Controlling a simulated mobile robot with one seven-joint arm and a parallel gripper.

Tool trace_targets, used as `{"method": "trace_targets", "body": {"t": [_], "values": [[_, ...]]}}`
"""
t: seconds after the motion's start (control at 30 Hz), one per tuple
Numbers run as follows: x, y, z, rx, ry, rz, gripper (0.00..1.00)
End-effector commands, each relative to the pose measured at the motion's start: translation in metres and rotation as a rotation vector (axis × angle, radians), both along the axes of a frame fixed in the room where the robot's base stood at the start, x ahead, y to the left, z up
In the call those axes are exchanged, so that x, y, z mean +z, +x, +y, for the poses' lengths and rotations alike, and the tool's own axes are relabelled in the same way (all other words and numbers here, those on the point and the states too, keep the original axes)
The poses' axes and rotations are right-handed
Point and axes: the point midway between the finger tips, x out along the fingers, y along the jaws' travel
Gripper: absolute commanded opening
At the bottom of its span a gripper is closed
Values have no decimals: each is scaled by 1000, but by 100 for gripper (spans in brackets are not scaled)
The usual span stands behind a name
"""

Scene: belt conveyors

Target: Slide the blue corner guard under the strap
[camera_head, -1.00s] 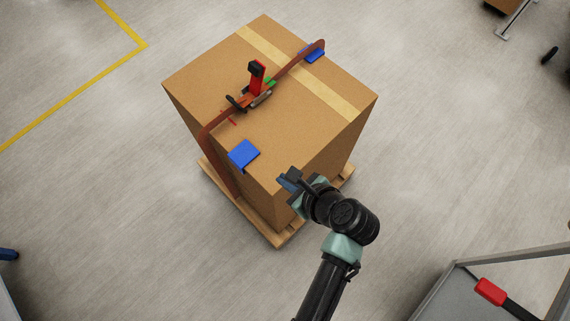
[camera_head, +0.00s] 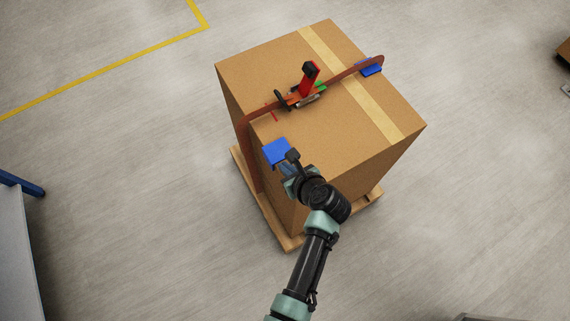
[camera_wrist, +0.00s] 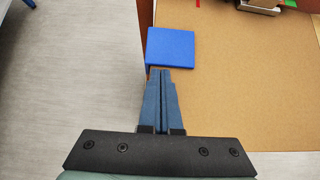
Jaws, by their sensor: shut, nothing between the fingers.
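The blue corner guard (camera_head: 277,151) sits on the near left top edge of a large cardboard box (camera_head: 350,130), to the near side of the orange-brown strap (camera_head: 246,135) and apart from it. In the wrist view the guard (camera_wrist: 171,46) lies just beyond my fingertips. The strap runs over the box top and down its left side, with a red-handled ratchet (camera_head: 309,80) on top. My gripper (camera_head: 286,167) is shut and empty, its tips close to the guard's near edge; it also shows in the wrist view (camera_wrist: 160,72). I cannot tell whether they touch.
A second blue guard (camera_head: 371,68) sits under the strap at the far edge. The box stands on a wooden pallet (camera_head: 287,243). A grey-white table with a blue part (camera_head: 15,240) is at the left. The floor around is clear.

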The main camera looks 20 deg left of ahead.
Motion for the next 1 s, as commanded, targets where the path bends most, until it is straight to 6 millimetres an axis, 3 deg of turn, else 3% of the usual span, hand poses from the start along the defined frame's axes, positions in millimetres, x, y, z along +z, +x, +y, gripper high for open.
{"method": "trace_targets", "body": {"t": [0.5, 1.0], "values": [[0, 6, 8, 3, -2, -1, 0], [-2, 69, 89, 4, -3, -2, 0]]}}
